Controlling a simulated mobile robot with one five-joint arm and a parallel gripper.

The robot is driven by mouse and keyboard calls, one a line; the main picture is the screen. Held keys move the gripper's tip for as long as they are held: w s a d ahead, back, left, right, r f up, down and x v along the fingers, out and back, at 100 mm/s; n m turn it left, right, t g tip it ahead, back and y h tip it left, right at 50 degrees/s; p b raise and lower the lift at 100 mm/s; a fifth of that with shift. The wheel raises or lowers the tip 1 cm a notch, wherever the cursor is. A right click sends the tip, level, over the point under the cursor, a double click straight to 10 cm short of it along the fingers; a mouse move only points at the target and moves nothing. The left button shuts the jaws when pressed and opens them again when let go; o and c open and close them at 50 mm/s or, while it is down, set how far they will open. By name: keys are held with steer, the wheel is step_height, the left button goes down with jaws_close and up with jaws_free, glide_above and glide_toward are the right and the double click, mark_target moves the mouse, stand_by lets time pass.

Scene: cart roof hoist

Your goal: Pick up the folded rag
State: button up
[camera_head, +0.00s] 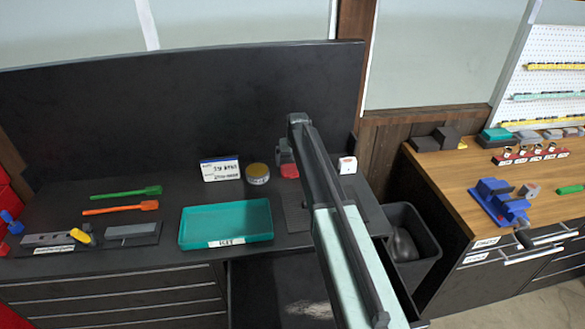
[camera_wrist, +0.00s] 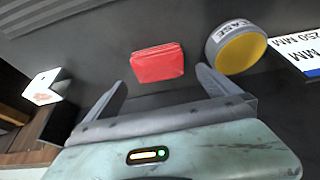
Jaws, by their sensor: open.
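The folded rag is a small red pad (camera_head: 290,171) lying flat on the dark bench top, partly hidden behind my arm in the head view. In the wrist view the rag (camera_wrist: 157,63) lies beyond and between my two fingers. My gripper (camera_wrist: 162,78) is open and empty, with the fingers spread wider than the rag. In the head view my gripper (camera_head: 284,155) is at the rag's far side, and its fingers are hard to make out. I cannot tell how high it is above the bench.
A round tin with a yellow lid (camera_wrist: 241,50) stands close beside the right finger. Beyond it is a lettered card (camera_wrist: 298,48). A white block (camera_head: 347,165) stands on the other side. A teal tray (camera_head: 226,222) is at the front; a dark bin (camera_head: 420,240) stands right.

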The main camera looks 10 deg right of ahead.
mark_target(292, 169)
steer(key=b+x, duration=0.2)
steer(key=x, duration=0.1)
steer(key=shift+w+a, duration=0.1)
steer(key=shift+r, duration=0.1)
steer(key=b+x, duration=0.5)
steer(key=shift+d+f, duration=0.2)
steer(key=shift+f, duration=0.05)
steer(key=shift+r, duration=0.25)
steer(key=c, duration=1.1)
steer(key=shift+r, duration=0.1)
step_height(292, 169, up, 10)
steer(key=p, duration=1)
